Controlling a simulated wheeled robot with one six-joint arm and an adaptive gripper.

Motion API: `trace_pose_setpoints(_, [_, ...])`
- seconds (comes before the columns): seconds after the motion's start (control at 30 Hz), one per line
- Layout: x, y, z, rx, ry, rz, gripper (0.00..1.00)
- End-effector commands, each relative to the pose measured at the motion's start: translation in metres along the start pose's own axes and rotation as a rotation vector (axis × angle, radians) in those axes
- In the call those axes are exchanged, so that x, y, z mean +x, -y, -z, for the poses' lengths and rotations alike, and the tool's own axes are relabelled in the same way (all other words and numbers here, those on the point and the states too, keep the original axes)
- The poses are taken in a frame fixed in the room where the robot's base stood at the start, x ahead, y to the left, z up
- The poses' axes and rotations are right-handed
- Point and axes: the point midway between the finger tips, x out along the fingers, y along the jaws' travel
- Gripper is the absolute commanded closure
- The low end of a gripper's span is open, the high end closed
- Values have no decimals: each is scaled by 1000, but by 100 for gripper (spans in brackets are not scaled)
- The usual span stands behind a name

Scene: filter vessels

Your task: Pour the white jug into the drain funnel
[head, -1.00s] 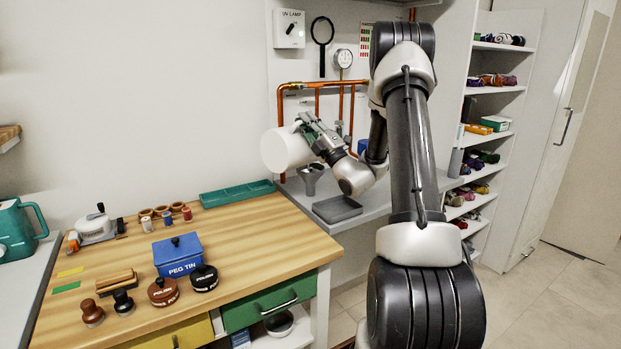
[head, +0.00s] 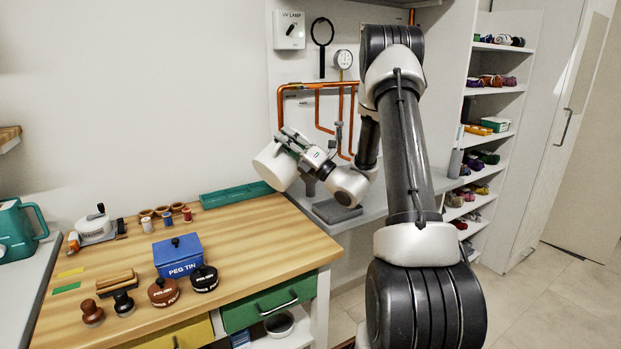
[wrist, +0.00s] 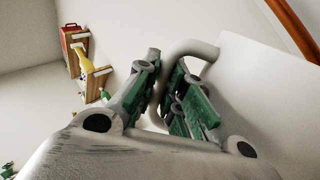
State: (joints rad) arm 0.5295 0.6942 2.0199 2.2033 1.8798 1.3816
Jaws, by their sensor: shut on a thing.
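The white jug (head: 274,168) is held in the air over the far right end of the wooden bench, tilted, with one end toward the lower left. My gripper (head: 294,143) is shut on its handle; in the wrist view the green-padded fingers (wrist: 172,95) close around the curved handle (wrist: 188,48), with the jug's white wall (wrist: 265,85) to the right. The drain funnel (head: 310,186), grey, stands on the grey counter just right of the jug, partly hidden by my wrist. I cannot see into the jug or any liquid.
Copper pipes (head: 281,105) run up the wall behind the jug. A dark grey tray (head: 337,211) lies on the counter beside the funnel. A teal tray (head: 235,194) lies on the bench below and left of the jug. A blue peg tin (head: 178,256) stands nearer.

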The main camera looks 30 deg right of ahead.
Motion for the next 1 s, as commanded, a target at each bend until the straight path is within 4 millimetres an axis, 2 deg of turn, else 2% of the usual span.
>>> trace_pose_setpoints(0.2, [-4, 6, 32, -213, -142, 12, 100])
trace_pose_setpoints(0.67, [-30, 39, 92, -458, -310, 37, 100])
trace_pose_setpoints(0.8, [-31, 39, 113, -589, -396, 37, 100])
trace_pose_setpoints(1.0, [-42, 52, 135, -713, -482, 41, 100])
